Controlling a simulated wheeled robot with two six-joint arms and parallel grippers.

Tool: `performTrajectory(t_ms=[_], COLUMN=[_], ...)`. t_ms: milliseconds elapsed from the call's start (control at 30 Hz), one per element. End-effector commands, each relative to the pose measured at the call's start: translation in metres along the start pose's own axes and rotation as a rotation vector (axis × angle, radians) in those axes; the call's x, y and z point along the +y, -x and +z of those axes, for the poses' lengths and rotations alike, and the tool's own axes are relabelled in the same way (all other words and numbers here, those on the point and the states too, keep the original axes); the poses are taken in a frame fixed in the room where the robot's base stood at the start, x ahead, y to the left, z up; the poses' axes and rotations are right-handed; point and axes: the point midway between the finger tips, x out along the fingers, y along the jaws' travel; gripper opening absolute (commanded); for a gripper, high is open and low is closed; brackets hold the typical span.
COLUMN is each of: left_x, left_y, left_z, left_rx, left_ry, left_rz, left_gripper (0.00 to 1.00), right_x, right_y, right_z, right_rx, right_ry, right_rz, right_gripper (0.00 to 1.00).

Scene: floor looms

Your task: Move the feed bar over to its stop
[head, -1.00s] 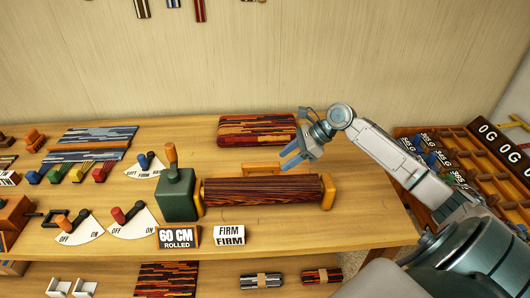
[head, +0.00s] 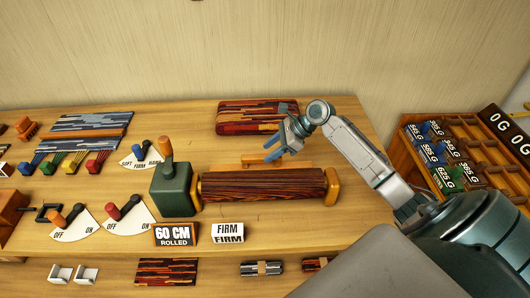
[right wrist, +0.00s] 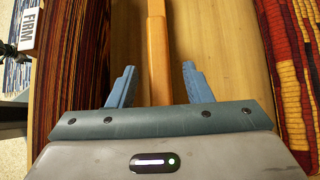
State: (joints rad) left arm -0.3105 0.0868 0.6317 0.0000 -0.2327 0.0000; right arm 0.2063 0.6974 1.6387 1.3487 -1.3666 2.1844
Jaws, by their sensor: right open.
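In the right wrist view the orange bar (right wrist: 158,40) runs lengthwise between the two blue fingertips (right wrist: 158,68). The gripper is open and I see a gap on each side of the bar. Its height over the bar is unclear. My left gripper is not in view. I cannot make out a stop.
A green block with an orange-topped lever (head: 171,188) stands at the roll's left end, an orange end piece (head: 332,187) at its right. A patterned red cloth (head: 235,118) lies behind. Signs (head: 228,232) stand in front. A weight rack (head: 440,160) is at the right.

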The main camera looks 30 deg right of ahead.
Motion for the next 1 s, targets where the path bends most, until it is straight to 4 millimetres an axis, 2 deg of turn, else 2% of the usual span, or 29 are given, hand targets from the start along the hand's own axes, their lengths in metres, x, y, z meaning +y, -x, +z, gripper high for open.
performTrajectory(t_ms=[200, 567, 600, 800, 833, 1000], left_x=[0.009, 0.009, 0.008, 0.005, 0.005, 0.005], left_y=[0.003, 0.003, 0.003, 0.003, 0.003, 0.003], left_z=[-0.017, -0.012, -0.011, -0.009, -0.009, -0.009], left_rx=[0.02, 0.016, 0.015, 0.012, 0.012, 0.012], left_ry=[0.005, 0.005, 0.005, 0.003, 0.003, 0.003], left_rz=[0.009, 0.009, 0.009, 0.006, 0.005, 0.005], left_gripper=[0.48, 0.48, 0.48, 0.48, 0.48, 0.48], right_x=[0.0, 0.0, 0.0, 0.0, 0.0, -0.001], right_y=[-0.023, -0.029, -0.029, -0.029, -0.029, -0.029], right_z=[0.001, 0.0, 0.0, 0.0, 0.0, 0.0], right_rx=[-0.002, 0.0, 0.0, 0.0, 0.0, 0.0], right_ry=[0.0, 0.001, 0.001, 0.0, 0.0, 0.0], right_rz=[0.0, 0.0, 0.0, 0.0, 0.0, 0.0], right_gripper=[0.45, 0.45, 0.43, 0.04, 0.0, 0.0])
